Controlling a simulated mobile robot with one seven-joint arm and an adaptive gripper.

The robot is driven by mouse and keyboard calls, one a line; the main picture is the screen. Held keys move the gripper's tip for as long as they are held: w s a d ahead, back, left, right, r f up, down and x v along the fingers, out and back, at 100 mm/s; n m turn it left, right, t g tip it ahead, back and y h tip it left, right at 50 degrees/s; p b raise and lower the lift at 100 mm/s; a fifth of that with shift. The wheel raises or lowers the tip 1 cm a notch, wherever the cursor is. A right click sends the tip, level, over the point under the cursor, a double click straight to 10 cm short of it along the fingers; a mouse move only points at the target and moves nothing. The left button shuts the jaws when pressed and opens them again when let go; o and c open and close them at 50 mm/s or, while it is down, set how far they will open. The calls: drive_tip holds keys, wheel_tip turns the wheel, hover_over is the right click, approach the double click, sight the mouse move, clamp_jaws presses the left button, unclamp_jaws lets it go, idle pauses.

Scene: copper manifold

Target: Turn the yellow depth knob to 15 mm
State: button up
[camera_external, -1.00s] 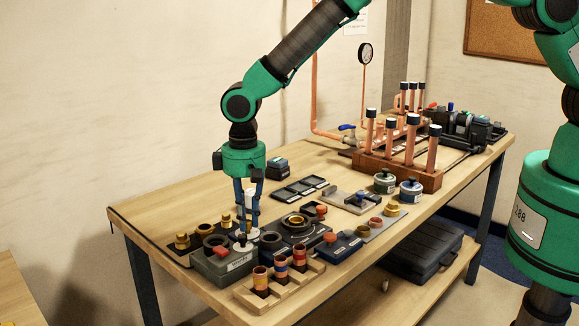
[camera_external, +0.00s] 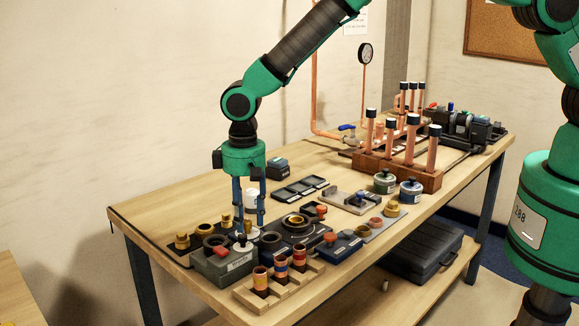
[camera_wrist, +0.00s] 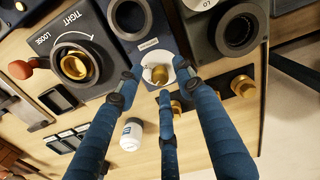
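The yellow depth knob (camera_wrist: 160,74) sits on a white round dial plate in the wrist view. My gripper (camera_wrist: 159,80) has three blue fingers spread around the knob, with gaps between the fingertips and the knob. In the external view my gripper (camera_external: 250,228) points straight down over the dial. The dial's scale and the 15 mm mark cannot be read.
A TIGHT/LOOSE dial block (camera_wrist: 72,66) stands left of the knob, and a dark block with a ring (camera_wrist: 240,32) stands right. A white bottle (camera_wrist: 131,134) stands close to the fingers. Bare bench (camera_external: 215,195) lies behind.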

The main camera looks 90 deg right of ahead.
sight(248, 221)
wheel_tip(248, 221, up, 12)
drive_tip(key=shift+f, duration=0.2)
idle(0.4)
drive_tip(key=shift+r, duration=0.15)
idle(0.3)
drive_tip(key=s+a+r+n+t+b, duration=0.1)
drive_tip(key=s+a+r+b, duration=0.15)
drive_tip(key=s+r, duration=0.9)
drive_tip(key=s+a+r+n+t+b, duration=0.1)
drive_tip(key=s+r+t+b, duration=0.15)
drive_tip(key=s+r, duration=0.9)
drive_tip(key=s+a+f+n+t+b, duration=0.1)
drive_tip(key=s+b, duration=0.2)
drive_tip(key=s, duration=1.2)
drive_tip(key=s+a+f+n+t+b, duration=0.1)
drive_tip(key=s+n+b, duration=0.1)
drive_tip(key=s, duration=1.3)
drive_tip(key=shift+a+b, duration=0.35)
drive_tip(key=shift+b, duration=0.55)
